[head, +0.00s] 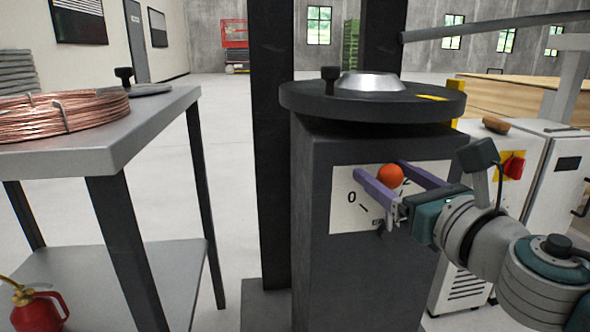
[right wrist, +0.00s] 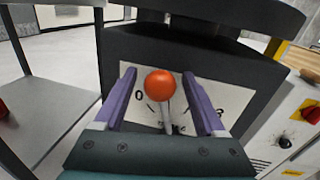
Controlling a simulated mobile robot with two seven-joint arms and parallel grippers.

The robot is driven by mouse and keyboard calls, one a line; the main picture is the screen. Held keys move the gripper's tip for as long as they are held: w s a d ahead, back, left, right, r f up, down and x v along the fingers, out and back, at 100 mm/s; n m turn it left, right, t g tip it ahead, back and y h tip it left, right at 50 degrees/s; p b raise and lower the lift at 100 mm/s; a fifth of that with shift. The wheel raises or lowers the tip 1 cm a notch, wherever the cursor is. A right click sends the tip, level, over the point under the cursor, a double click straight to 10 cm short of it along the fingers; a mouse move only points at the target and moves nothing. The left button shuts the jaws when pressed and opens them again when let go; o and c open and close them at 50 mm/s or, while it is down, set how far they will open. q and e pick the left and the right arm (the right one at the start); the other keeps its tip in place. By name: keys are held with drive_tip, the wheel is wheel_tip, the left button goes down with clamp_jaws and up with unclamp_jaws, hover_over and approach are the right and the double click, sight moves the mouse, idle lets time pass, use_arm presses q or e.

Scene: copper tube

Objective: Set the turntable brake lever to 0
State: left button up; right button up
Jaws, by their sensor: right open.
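The brake lever has an orange ball knob (head: 391,175) and stands in front of a white number plate (head: 344,218) on the turntable's dark pedestal. In the right wrist view, the knob (right wrist: 160,83) tops a grey shaft (right wrist: 166,118) pointing roughly straight up, with the 0 mark to its left. My right gripper (head: 382,170) is open, its two purple fingers on either side of the knob. In the right wrist view, gaps show between the knob and both fingers. My gripper hides part of the plate and the lever's base. My left gripper is not in view.
The round turntable top (head: 372,104) overhangs the plate. A grey table (head: 150,130) with a copper coil (head: 60,117) stands at left, a red oil can (head: 38,310) on its lower shelf. A white cabinet (head: 540,185) with a red switch (head: 514,167) stands at right.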

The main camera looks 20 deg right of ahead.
drive_tip(key=shift+c, duration=0.3)
clamp_jaws()
idle(1.0)
